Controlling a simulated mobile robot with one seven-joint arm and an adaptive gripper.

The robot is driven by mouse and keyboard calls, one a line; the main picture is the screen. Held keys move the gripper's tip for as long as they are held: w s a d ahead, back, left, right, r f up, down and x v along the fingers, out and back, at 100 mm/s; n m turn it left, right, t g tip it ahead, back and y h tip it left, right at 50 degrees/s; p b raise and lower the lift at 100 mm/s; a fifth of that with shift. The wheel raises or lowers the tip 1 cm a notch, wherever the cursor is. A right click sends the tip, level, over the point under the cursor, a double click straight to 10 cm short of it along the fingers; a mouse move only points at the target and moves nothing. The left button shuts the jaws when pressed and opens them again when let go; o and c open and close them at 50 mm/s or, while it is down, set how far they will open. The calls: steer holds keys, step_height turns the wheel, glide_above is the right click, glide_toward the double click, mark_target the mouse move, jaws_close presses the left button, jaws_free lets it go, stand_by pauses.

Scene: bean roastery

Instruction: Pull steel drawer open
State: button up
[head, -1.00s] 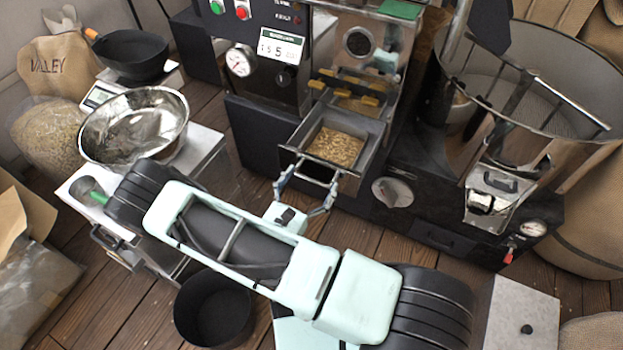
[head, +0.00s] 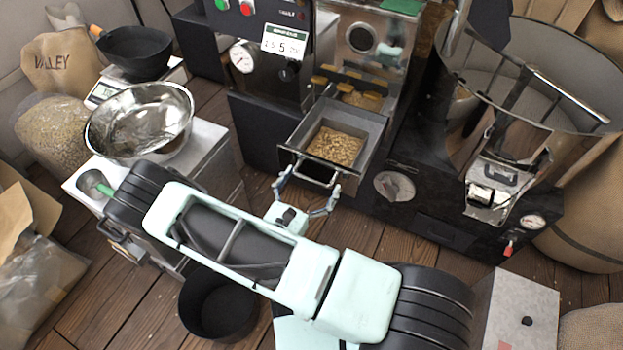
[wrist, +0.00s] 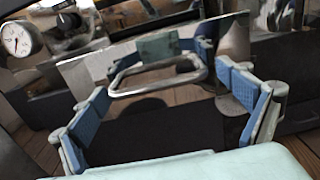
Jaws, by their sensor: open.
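The steel drawer (head: 377,132) sticks out of the front of the roasting machine, open, with brown beans lying inside. Its looped metal handle (head: 318,181) is on the drawer's front and shows large in the wrist view (wrist: 152,68). My gripper (head: 309,190) is open at the handle, with one finger on either side of the loop. In the wrist view my gripper (wrist: 160,92) has its blue pads well apart, with the handle between and ahead of them. I cannot tell whether a finger touches the handle.
A steel bowl (head: 140,125) stands on a white-topped cabinet (head: 205,140) at left. A black bucket (head: 215,305) stands on the floor below my arm. A large round cooling bin (head: 570,100) is at right. Wooden floor (head: 390,240) shows clear before the machine.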

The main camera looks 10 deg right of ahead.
steer(key=shift+a, duration=0.15)
steer(key=shift+s+a, duration=0.15)
steer(key=v, duration=1.1)
steer(key=shift+s, duration=0.25)
steer(key=shift+r, duration=0.1)
